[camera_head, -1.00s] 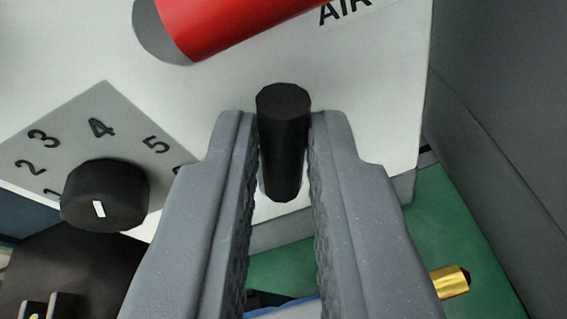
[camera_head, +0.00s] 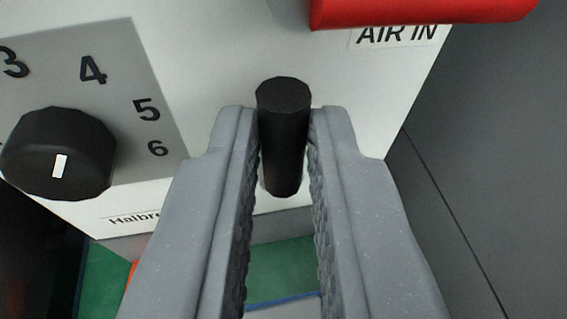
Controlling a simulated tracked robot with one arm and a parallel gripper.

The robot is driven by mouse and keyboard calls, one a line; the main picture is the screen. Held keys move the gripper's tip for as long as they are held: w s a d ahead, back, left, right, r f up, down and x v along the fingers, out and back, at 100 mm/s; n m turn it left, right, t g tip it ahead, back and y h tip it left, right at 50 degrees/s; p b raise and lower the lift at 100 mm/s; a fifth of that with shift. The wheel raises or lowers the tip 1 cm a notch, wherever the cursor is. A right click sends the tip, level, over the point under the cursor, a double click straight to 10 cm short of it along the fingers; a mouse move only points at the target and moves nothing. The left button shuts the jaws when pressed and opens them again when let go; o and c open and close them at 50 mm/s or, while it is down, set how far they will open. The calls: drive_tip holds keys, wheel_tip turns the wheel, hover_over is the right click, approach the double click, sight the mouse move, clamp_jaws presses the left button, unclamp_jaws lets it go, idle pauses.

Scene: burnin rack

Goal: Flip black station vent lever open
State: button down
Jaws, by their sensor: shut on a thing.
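The black lever (camera_head: 284,135) is a short dark cylinder standing out from the white station panel (camera_head: 225,50). My gripper (camera_head: 284,135) is shut on it, with one grey ridged finger on each side near the fingertips. The lever's rounded end faces the camera. Its pivot and its root on the panel are hidden behind the lever and fingers.
A red handle (camera_head: 420,10) crosses the top right above the "AIR IN" label (camera_head: 397,35). A black knob (camera_head: 58,153) sits on a grey numbered dial plate (camera_head: 150,75) at left. A dark grey wall (camera_head: 495,150) stands close at right. A green surface (camera_head: 285,268) lies below.

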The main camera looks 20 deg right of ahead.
drive_tip(key=shift+d+f, duration=0.1)
drive_tip(key=shift+f, duration=0.05)
drive_tip(key=c, duration=1.5)
unclamp_jaws()
drive_tip(key=shift+o, duration=0.3)
drive_tip(key=b+v, duration=0.3)
drive_tip(key=v, duration=1)
drive_tip(key=shift+s, duration=0.35)
